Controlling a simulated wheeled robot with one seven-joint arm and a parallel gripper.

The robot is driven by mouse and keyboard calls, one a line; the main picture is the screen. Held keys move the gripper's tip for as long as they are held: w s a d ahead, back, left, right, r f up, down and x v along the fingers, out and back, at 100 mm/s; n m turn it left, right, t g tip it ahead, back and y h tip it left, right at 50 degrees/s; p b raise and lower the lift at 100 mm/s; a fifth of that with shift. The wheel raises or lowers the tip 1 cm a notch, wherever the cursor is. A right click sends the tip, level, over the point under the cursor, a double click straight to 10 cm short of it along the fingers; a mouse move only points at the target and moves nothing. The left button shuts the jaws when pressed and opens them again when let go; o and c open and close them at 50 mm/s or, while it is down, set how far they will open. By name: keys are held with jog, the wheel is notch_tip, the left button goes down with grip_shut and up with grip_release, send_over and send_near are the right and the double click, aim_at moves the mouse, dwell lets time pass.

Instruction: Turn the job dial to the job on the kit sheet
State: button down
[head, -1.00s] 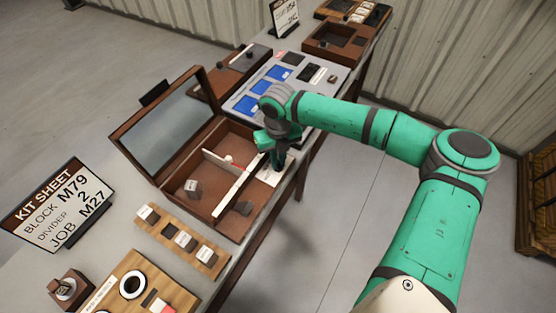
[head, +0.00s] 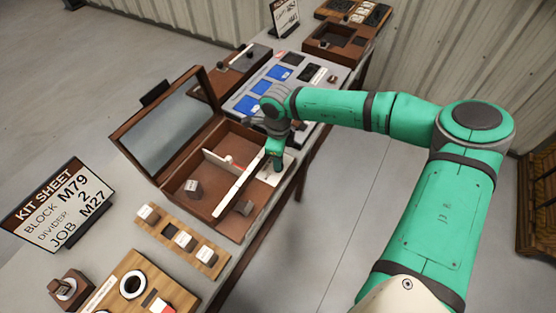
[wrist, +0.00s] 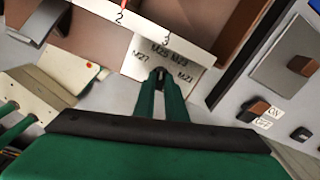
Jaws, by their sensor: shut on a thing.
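The kit sheet (head: 60,206) stands at the left in the head view and reads block M79, divider 2, job M27. The job dial (wrist: 140,74) is a pale plate at the front edge of the wooden box, marked M27, M25, M23 and M21 in an arc. It shows partly in the head view (head: 283,170), behind my gripper (head: 274,163). In the wrist view my gripper (wrist: 160,76) points down at the dial's middle, its fingers close together on the small dark dial knob (wrist: 160,71). The fingers hide most of the knob; I cannot tell which mark it points to.
The open wooden box (head: 171,190) has a white divider rail beside the dial, numbered 2 and 3 in the wrist view. A panel with an ON/OFF switch (wrist: 301,134) is at the right there.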

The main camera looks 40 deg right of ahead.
jog(key=n, duration=0.5)
jog(key=shift+n, duration=2.4)
jog(key=c, duration=1.8)
grip_release()
notch_tip(320, 180, up, 11)
jog(key=shift+f, duration=0.1)
